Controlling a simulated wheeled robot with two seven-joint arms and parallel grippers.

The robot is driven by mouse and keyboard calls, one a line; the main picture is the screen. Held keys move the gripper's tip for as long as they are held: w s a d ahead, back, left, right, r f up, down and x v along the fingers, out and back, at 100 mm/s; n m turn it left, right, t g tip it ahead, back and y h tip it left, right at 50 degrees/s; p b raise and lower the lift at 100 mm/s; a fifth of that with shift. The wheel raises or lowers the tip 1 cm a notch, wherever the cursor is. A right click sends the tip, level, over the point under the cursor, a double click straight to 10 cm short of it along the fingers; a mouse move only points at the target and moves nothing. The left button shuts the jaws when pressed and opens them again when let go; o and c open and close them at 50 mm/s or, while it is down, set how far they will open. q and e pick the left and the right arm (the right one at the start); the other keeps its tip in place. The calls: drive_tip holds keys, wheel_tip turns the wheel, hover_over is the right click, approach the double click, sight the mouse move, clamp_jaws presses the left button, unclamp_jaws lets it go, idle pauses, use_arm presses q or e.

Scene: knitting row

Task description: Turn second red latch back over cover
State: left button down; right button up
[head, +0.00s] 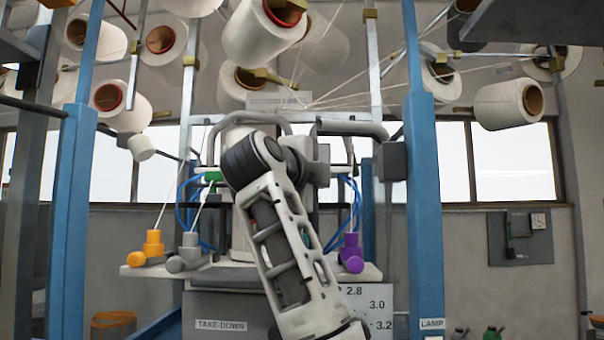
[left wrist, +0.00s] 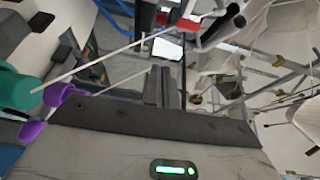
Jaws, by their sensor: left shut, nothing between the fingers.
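My left gripper (left wrist: 165,82) shows in the left wrist view with its two dark fingers together and nothing between them. A red piece (left wrist: 186,23) lies beyond the fingertips near the top of that view, apart from them. I cannot tell whether it is the second red latch. The cover cannot be told apart for certain. In the head view my own arm stands in front of the middle of the knitting machine and hides the latches and the left gripper. My right gripper is in neither view.
A teal knob (left wrist: 18,92) and purple parts (left wrist: 36,130) are left of the fingers. In the head view, orange (head: 152,246), grey (head: 188,256) and purple (head: 350,253) yarn feeders stand on the white machine plate (head: 150,271). Blue posts (head: 423,200) flank the machine; yarn strands run overhead.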

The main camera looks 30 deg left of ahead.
use_arm(q)
drive_tip(key=a, duration=0.3)
drive_tip(key=shift+a+p, duration=0.3)
drive_tip(key=shift+a, duration=0.1)
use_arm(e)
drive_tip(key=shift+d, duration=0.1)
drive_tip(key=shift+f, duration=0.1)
use_arm(q)
drive_tip(key=shift+w+a, duration=0.1)
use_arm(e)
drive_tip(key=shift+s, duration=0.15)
